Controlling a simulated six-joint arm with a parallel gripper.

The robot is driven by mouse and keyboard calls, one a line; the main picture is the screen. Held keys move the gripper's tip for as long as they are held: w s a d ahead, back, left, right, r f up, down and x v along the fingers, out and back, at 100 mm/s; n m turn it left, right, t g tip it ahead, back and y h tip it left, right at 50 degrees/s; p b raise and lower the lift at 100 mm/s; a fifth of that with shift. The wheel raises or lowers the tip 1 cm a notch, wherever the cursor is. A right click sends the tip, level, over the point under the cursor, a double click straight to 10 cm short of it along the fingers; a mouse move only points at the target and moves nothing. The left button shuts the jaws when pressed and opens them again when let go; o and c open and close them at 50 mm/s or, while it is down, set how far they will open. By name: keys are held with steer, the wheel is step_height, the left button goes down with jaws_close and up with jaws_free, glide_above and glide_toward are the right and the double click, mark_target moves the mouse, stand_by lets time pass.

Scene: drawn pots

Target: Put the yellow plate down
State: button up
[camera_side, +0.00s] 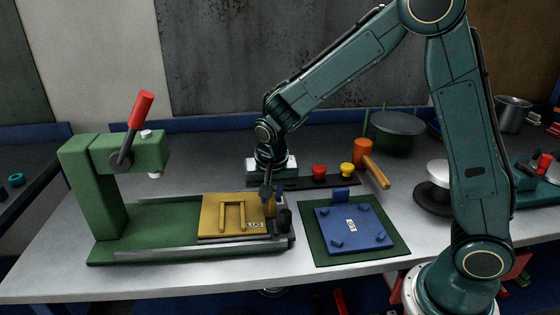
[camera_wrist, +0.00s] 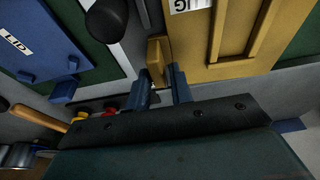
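My gripper (camera_side: 268,190) points down at the plate's right end. In the wrist view my gripper (camera_wrist: 160,80) has its two blue fingers on either side of the plate's upright yellow tab (camera_wrist: 156,55), closed against it. Most of the yellow plate (camera_wrist: 215,45) shows beyond the fingers there, cut off by the frame's edge.
A black knob (camera_side: 286,217) stands at the bed's right end. A blue plate (camera_side: 365,228) lies on a dark green mat (camera_side: 312,246) to the right. A red button (camera_side: 319,171), a yellow button (camera_side: 347,169) and an orange mallet (camera_side: 364,152) are behind. The red-handled lever (camera_side: 140,112) rises at the left.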

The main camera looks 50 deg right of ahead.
steer(key=shift+o, duration=0.8)
steer(key=shift+r, duration=0.1)
steer(key=v, duration=1.2)
steer(key=s+d+r+n+t+y, duration=0.1)
steer(key=s+n, duration=0.3)
steer(key=s, duration=0.6)
steer(key=s+d+r+n+t+y, duration=0.1)
steer(key=s+n, duration=0.4)
steer(key=s, duration=0.6)
steer(key=shift+s+d+r+t, duration=0.3)
steer(key=shift+d+r+t, duration=0.5)
steer(key=shift+r, duration=0.35)
